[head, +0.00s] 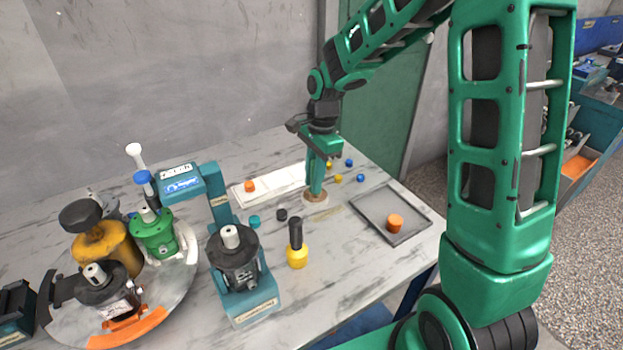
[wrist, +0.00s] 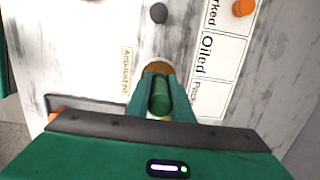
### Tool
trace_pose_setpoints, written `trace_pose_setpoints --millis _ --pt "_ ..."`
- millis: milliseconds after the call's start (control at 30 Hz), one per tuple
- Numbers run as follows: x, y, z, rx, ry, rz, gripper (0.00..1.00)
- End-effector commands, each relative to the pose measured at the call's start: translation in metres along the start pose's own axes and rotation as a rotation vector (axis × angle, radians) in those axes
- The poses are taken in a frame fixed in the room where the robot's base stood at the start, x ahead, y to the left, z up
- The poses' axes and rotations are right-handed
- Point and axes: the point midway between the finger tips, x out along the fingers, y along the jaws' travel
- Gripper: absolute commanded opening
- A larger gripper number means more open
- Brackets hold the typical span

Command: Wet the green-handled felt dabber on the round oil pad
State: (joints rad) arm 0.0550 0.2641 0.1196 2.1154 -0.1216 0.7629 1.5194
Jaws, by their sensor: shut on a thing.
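The green-handled dabber (wrist: 160,97) is between the fingers of my gripper (wrist: 160,88) in the wrist view. My gripper (head: 316,183) is shut on it and points down, directly above the round oil pad (head: 323,198) in the head view. The pad is a small brown disc with a pale rim, and its far part shows past the fingers in the wrist view (wrist: 156,66). The fingers hide the dabber in the head view. Its felt tip is hidden, so I cannot tell whether it touches the pad.
A grey tray (head: 370,213) with an orange cap (head: 395,223) lies right of the pad. A white labelled strip (head: 270,184) lies behind left. A yellow-and-black bottle (head: 297,255), a teal stand (head: 255,305) with a motor, and a round turntable (head: 180,300) stand at the left.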

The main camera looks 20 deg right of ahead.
Motion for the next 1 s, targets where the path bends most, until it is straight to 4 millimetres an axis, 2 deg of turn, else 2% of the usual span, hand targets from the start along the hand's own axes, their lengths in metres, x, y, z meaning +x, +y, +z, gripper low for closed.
trace_pose_setpoints --millis 167,1000 --pt "-0.004 0.000 0.000 0.000 0.000 0.002 0.00" --pt "-0.062 0.000 0.008 -0.001 0.000 -0.001 0.00"
